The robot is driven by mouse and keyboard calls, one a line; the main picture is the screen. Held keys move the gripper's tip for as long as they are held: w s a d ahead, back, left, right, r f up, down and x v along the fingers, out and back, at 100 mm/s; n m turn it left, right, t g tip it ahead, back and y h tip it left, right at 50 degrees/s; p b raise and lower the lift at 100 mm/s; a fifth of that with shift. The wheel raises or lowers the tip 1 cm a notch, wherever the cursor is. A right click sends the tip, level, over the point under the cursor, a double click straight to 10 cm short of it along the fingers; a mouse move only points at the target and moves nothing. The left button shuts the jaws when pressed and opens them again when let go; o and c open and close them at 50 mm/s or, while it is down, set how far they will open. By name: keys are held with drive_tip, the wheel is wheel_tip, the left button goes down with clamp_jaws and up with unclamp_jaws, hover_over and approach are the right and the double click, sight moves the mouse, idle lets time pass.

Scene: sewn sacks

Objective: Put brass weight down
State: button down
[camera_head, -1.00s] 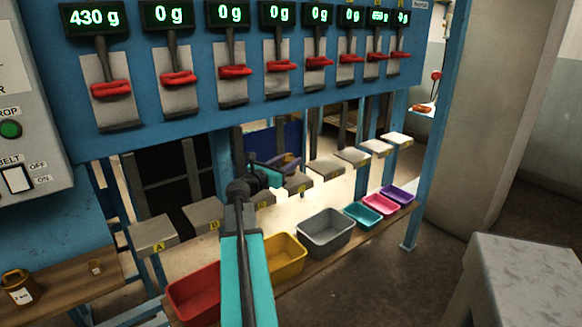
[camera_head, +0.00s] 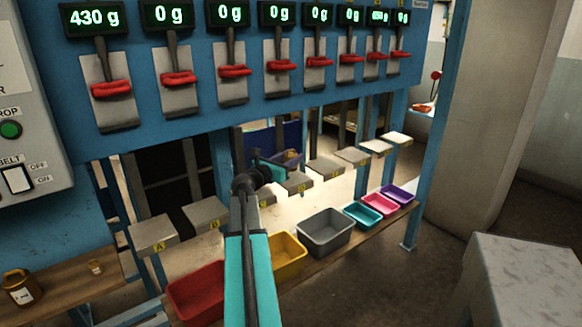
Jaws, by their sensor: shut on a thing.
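My arm rises from the bottom middle and reaches away toward the row of weighing plates. Its far teal part ends near the plate (camera_head: 297,183) in the middle of the row. My gripper's fingers cannot be made out behind the arm, and nothing held in them shows.
A blue frame (camera_head: 160,125) with red levers and green displays spans the top; the leftmost reads 430 g. Red (camera_head: 195,292), yellow (camera_head: 290,250) and grey (camera_head: 326,234) bins stand below, with smaller bins beyond. A grey block (camera_head: 525,275) stands at lower right.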

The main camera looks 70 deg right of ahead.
drive_tip(key=shift+d+f, duration=0.1)
drive_tip(key=shift+f, duration=1.55)
drive_tip(key=shift+f, duration=0.1)
drive_tip(key=c, duration=1.1)
unclamp_jaws()
drive_tip(key=shift+f, duration=0.1)
drive_tip(key=shift+b+v, duration=0.4)
drive_tip(key=shift+v, duration=5.7)
drive_tip(key=shift+s, duration=0.2)
